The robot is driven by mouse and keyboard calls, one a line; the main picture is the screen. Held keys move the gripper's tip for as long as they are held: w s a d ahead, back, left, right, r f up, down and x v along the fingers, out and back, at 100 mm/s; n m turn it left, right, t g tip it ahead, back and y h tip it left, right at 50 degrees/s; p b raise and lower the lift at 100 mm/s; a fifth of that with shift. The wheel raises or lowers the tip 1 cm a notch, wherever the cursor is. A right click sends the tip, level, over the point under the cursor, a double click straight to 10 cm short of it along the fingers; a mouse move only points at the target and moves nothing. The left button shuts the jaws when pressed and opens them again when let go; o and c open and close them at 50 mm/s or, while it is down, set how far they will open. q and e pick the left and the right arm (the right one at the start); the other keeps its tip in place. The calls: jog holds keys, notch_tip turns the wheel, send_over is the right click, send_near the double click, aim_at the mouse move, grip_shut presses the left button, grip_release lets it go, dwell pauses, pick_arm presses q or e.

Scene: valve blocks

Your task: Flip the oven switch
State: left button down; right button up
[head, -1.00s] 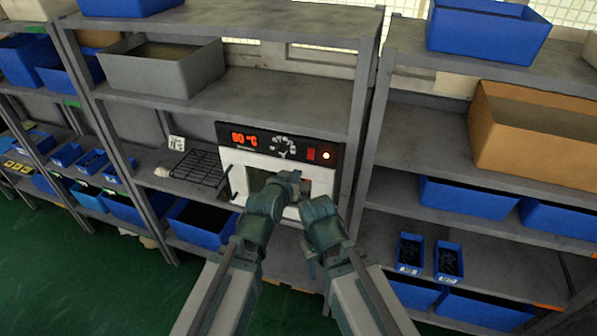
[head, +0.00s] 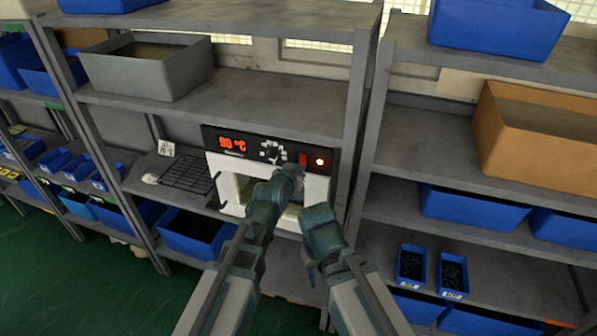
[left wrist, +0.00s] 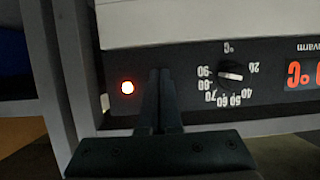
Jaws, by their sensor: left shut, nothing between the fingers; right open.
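The oven (head: 318,188) stands on the middle shelf, with a white front and a black control panel on top. The red oven switch (head: 303,159) is on the panel, between the dial (head: 272,152) and a lit round lamp (head: 319,161). My left gripper (head: 293,170) is shut and empty, its tip just below the switch. In the left wrist view the shut fingers (left wrist: 160,75) lie between the glowing lamp (left wrist: 128,87) and the dial (left wrist: 231,73) and hide the switch; contact cannot be told. My right gripper (head: 318,215) is open, in front of the oven's lower right.
A wire rack (head: 186,174) lies on the shelf left of the oven. A shelf upright (head: 357,130) stands close on its right. A grey bin (head: 150,68) sits on the shelf above. Blue bins (head: 195,232) fill nearby shelves.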

pick_arm(q)
jog(key=shift+w+d+f, duration=0.1)
jog(key=shift+w+f, duration=0.15)
jog(key=shift+w, duration=0.05)
jog(key=shift+r, duration=0.15)
jog(key=shift+r+p, duration=0.6)
jog(key=shift+r, duration=0.1)
